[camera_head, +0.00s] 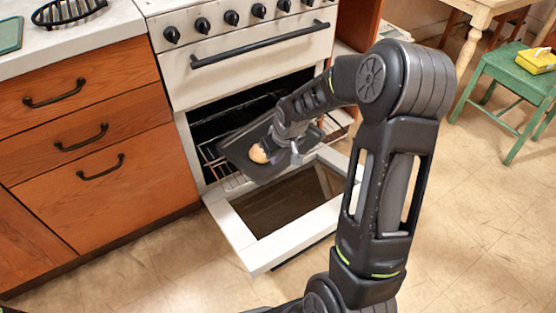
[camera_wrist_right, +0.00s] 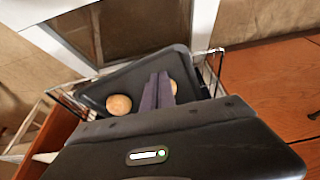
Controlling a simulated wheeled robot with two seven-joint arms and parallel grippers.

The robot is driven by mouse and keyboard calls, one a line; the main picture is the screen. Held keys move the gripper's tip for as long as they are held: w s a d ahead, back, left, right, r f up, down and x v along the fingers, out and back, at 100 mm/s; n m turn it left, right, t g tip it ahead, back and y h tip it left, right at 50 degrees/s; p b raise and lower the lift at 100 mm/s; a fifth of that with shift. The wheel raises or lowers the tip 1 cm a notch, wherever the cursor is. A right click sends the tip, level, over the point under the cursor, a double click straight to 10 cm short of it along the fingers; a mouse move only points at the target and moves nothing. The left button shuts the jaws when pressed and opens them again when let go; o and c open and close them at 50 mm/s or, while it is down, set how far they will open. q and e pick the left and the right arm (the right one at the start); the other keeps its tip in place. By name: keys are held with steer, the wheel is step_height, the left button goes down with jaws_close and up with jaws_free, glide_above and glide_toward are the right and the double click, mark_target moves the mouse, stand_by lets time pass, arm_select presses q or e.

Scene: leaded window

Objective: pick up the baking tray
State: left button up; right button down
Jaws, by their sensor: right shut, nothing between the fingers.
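The baking tray (camera_head: 237,150) is dark, with a raised rim, and sits on the wire rack in the oven's open mouth. In the right wrist view the tray (camera_wrist_right: 103,88) holds a round tan bun (camera_wrist_right: 119,104) and a second bun (camera_wrist_right: 173,88) partly hidden behind my fingers. One bun (camera_head: 258,154) shows in the head view. My right gripper (camera_head: 271,148) is over the tray beside that bun. Its fingers (camera_wrist_right: 159,76) are together with nothing between them. I cannot tell whether they touch the tray. My left gripper is not in view.
The oven door (camera_head: 238,238) is folded down in front of the tray. The wire rack (camera_head: 212,165) extends around it. Wooden drawers (camera_head: 85,150) stand at the left. A green stool (camera_head: 520,75) is at the far right. The floor (camera_head: 470,225) at the right is clear.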

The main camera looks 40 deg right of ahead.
steer(key=shift+v, duration=0.8)
steer(key=shift+f, duration=0.1)
steer(key=s+a+f+g+y, duration=0.1)
steer(key=s+a+f+y, duration=0.15)
steer(key=a+f, duration=0.6)
steer(key=s+a+f+y, duration=0.1)
steer(key=s+a+f, duration=0.35)
steer(key=a, duration=0.65)
steer(key=s+a+f+g, duration=0.1)
steer(key=s+a+f, duration=0.2)
steer(key=s+a, duration=0.3)
steer(key=s+a+f+g+y, duration=0.1)
steer(key=s+a+f, duration=0.3)
steer(key=s+a, duration=0.2)
steer(key=shift+s+a+m, duration=0.3)
steer(key=shift+s, duration=0.65)
steer(key=shift+f, duration=0.1)
